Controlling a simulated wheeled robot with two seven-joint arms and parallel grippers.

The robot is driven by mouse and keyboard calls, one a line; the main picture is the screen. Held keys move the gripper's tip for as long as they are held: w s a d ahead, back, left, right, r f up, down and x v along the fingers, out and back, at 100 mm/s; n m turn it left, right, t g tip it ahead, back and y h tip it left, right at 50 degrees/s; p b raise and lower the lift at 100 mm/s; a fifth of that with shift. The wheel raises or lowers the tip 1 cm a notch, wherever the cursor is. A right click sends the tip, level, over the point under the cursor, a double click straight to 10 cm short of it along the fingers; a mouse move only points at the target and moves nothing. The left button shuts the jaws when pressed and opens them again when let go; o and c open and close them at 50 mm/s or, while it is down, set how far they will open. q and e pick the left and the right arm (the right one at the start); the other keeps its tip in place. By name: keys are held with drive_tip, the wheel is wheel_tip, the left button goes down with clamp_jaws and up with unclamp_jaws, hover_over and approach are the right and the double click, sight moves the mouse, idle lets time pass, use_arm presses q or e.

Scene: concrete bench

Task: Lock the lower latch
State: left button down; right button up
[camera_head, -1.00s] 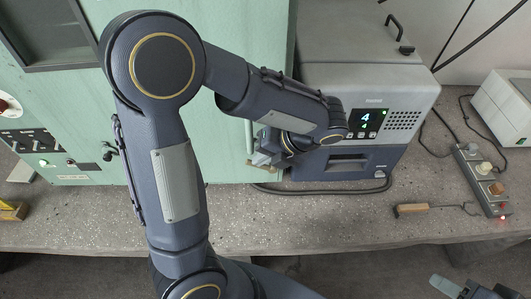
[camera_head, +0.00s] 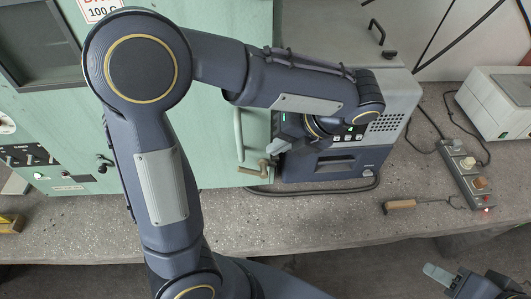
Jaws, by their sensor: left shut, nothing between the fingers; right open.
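The green cabinet (camera_head: 215,165) fills the left and middle of the view, with a vertical pale handle (camera_head: 239,135) near its right edge. A brass-coloured lower latch (camera_head: 255,170) sits at the cabinet's lower right edge; I cannot tell its exact setting. My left gripper (camera_head: 276,147) is shut and empty just above and right of the latch, apart from it, in front of the grey-blue instrument. My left arm hides much of the cabinet, including any upper latch. My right gripper (camera_head: 441,274) is open, low at the right, partly out of frame.
The grey-blue instrument (camera_head: 330,170) stands close to the right of the cabinet. A cable lies along its front. A wooden-handled hook (camera_head: 400,204), a power strip (camera_head: 468,175) and a white box (camera_head: 500,105) are further right. The front of the bench (camera_head: 300,220) is mostly clear.

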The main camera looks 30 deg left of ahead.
use_arm(q)
drive_tip(key=r, duration=0.2)
drive_tip(key=n+h+b, duration=0.1)
drive_tip(key=n+b, duration=0.8)
drive_tip(key=n, duration=0.9)
approach(250, 170)
drive_tip(key=shift+t, duration=0.3)
drive_tip(key=x, duration=0.7)
drive_tip(key=shift+s+r, duration=0.1)
drive_tip(key=shift+s, duration=0.15)
